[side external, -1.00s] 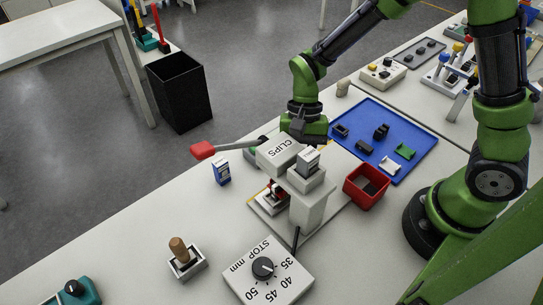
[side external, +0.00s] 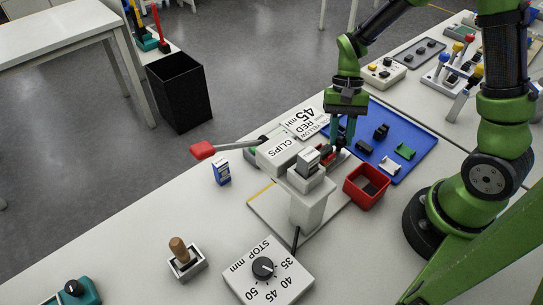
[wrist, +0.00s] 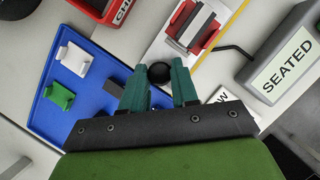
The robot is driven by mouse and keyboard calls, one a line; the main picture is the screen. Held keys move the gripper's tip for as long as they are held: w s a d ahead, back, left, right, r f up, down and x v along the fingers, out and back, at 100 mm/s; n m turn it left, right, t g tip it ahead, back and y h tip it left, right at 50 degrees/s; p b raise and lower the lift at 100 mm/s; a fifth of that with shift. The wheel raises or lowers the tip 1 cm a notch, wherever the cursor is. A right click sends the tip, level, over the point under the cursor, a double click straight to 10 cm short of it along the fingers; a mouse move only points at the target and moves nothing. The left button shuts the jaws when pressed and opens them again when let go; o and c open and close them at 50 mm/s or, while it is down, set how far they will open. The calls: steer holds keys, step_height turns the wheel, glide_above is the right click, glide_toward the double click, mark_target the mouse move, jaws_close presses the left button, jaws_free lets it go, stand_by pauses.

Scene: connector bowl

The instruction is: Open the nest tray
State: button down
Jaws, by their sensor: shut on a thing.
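My gripper (wrist: 160,88) is shut on a round black knob (wrist: 159,72), which shows between its teal fingers in the wrist view. The nest tray (wrist: 196,32), with red blocks around a grey and dark middle, lies just beyond the knob. In the side external view, my gripper (side external: 341,138) points down behind the white press (side external: 310,207). The red part of the nest (side external: 327,151) shows there between the press and my fingers, partly hidden. The pale base plate (side external: 264,203) is bare on the press's near-left side.
A blue mat (side external: 415,137) with several connectors lies right of my gripper. A red bin (side external: 366,186) stands close to the press. The CLIPS box (side external: 278,152) and red-ended lever (side external: 203,150) are to the left. A lettered card (side external: 305,120) lies behind.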

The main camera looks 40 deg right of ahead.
steer(key=c, duration=1.1)
jaws_free()
steer(key=shift+c, duration=0.2)
steer(key=shift+r, duration=0.1)
steer(key=v, duration=1.6)
steer(key=shift+r, duration=0.35)
steer(key=shift+w, duration=0.1)
steer(key=s+a+r+n+t+h, duration=0.1)
steer(key=s+a+r+n+t, duration=0.3)
steer(key=s+a+t, duration=0.3)
steer(key=s+n+t, duration=0.1)
steer(key=s+t, duration=0.2)
steer(key=shift+s+a+r, duration=0.25)
steer(key=shift+a+r, duration=0.05)
steer(key=shift+r, duration=0.1)
